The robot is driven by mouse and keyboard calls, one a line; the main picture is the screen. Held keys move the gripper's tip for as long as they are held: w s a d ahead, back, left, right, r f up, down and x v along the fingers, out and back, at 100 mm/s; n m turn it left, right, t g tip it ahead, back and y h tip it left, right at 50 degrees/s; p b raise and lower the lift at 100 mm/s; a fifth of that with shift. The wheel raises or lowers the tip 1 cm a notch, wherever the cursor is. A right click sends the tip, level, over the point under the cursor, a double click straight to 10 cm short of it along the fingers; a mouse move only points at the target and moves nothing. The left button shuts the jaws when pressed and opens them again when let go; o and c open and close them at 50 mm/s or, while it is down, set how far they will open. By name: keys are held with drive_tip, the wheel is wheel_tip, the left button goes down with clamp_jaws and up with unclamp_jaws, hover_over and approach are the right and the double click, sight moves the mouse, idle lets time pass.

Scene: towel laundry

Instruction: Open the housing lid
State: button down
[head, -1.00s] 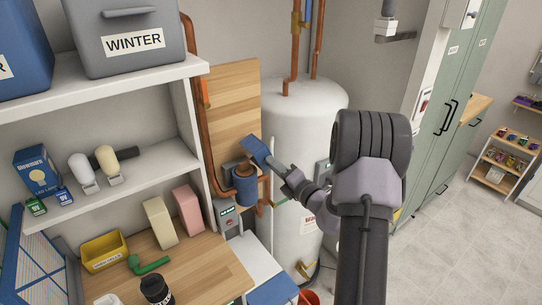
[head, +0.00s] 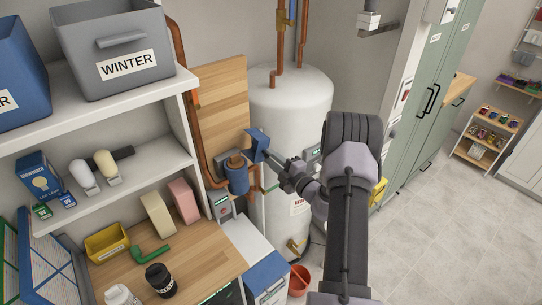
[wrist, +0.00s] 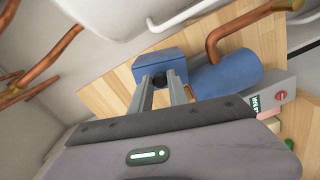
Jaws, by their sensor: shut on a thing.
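The blue housing (head: 237,180) is a short cylinder fixed by the wooden board, with copper pipe at its top. Its blue lid (head: 258,142) stands steeply tilted at the housing's right side, swung away from the top. My gripper (head: 266,156) is shut on the lid from the right. In the wrist view, both fingers (wrist: 163,84) reach to a dark knob or hole on the blue lid (wrist: 150,64). The housing (wrist: 230,74) lies just right of them there. The hinge and the exact grip contact are hidden.
A white tank (head: 290,105) stands behind the arm. Copper pipe (head: 190,110) runs down the wooden board (head: 222,95). A shelf (head: 120,175) and a worktop (head: 195,262) with bottles are at left. Open floor (head: 440,220) lies at right.

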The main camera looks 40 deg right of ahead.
idle(0.3)
drive_tip(key=c, duration=1.3)
unclamp_jaws()
drive_tip(key=shift+s, duration=0.1)
drive_tip(key=s, duration=1.7)
drive_tip(key=shift+s+d+b, duration=0.15)
drive_tip(key=shift+d+b, duration=0.15)
